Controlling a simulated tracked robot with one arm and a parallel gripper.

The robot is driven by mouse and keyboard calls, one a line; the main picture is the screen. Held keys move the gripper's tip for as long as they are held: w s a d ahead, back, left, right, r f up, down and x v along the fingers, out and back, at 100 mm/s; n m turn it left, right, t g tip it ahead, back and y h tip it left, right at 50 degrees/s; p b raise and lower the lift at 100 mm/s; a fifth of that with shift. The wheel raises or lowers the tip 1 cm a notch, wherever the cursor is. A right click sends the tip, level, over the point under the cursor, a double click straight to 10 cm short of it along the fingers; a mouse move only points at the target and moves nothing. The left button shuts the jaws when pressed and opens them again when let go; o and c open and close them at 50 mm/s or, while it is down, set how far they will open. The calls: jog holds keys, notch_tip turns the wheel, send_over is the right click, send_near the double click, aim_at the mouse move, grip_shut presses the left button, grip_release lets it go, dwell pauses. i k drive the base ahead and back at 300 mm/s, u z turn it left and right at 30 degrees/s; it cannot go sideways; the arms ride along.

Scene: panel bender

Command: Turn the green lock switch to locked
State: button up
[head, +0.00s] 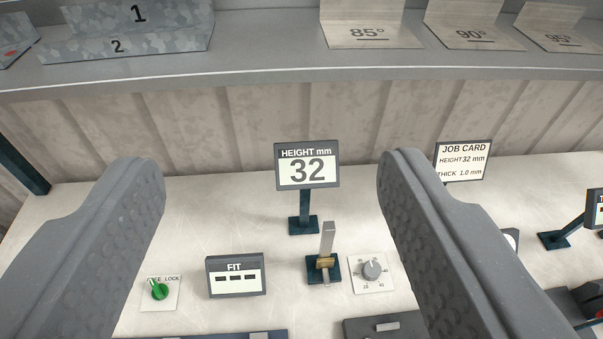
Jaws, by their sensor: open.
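The green lock switch (160,291) is a round knob on a small white plate at the lower left of the head view. The knob's raised grip tilts up toward the left, toward the partly hidden word. My gripper (270,190) is open and empty, with one grey finger at each side of the picture. The switch shows just right of the left finger, between the two fingers in the picture.
A FIT display (236,276), a HEIGHT display (307,166) reading 32, an upright lever (327,255) and a grey dial (372,270) stand right of the switch. A job card (463,161) is farther right. A shelf (270,65) with angle-marked plates runs along the back.

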aim_at(160, 292)
jog(key=u, duration=0.85)
jog(key=k, duration=1.3)
jog(key=u, duration=0.2)
jog(key=i, duration=1.75)
jog(key=z, duration=0.4)
